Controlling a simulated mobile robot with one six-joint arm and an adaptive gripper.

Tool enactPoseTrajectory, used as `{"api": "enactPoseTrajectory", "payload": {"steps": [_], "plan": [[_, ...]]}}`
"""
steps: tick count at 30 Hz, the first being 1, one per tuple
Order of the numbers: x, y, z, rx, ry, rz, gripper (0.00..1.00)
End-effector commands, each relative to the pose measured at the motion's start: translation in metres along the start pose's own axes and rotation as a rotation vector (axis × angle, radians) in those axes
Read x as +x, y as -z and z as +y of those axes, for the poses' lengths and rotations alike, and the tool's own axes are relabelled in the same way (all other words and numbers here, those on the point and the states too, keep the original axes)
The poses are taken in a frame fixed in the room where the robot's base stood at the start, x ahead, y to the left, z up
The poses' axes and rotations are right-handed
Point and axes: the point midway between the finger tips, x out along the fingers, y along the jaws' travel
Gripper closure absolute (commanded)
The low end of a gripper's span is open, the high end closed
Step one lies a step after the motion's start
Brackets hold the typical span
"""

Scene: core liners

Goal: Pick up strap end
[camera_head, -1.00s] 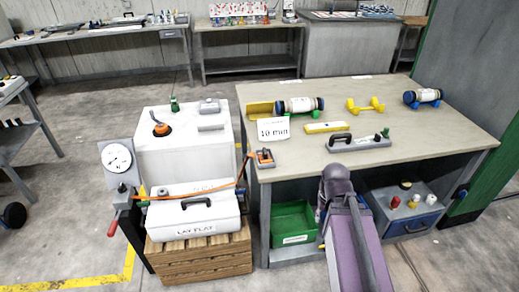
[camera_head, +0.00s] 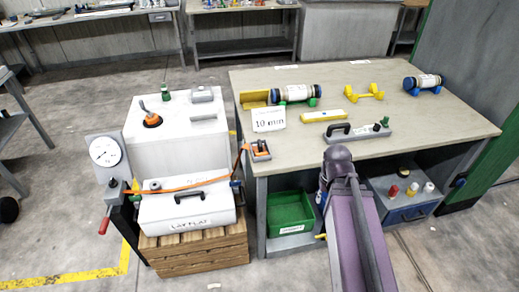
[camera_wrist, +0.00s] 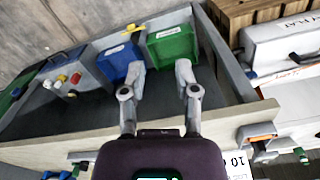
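An orange strap (camera_head: 185,188) runs from the dial gauge stand at left across the top of the white case. Its right part rises at the case's right edge toward the table's front left corner, where a small orange-and-grey holder (camera_head: 260,150) sits; I cannot tell exactly where the strap end lies. The wrist view also shows the strap (camera_wrist: 296,72) over the white case and the orange holder (camera_wrist: 257,132) at right. My gripper (camera_wrist: 158,72) is open and empty, its fingers spread near the table's front edge, apart from the strap. The head view mostly hides it behind my arm.
The dial gauge (camera_head: 105,152) stands left of the white case (camera_head: 188,212), which rests on a wooden crate (camera_head: 195,246). A green bin (camera_head: 290,212) and a blue bin (camera_wrist: 119,62) are below the table (camera_head: 400,127). A handled grey bar (camera_head: 358,133) lies near its front edge.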

Motion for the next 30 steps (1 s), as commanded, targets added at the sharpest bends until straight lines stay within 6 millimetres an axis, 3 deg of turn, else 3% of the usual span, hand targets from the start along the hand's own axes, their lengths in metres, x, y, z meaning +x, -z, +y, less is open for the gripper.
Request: {"api": "enactPoseTrajectory", "payload": {"steps": [5, 11, 17, 21, 27, 30], "plan": [[-0.007, 0.015, -0.007, -0.013, 0.000, 0.000, 0.60], [-0.028, 0.063, -0.032, -0.054, 0.000, 0.000, 0.60], [-0.059, 0.135, -0.083, -0.122, 0.000, 0.000, 0.60], [-0.082, 0.185, -0.129, -0.177, 0.000, 0.000, 0.60], [-0.105, 0.236, -0.190, -0.241, 0.000, 0.000, 0.60], [-0.111, 0.249, -0.210, -0.261, 0.000, 0.000, 0.60]]}}
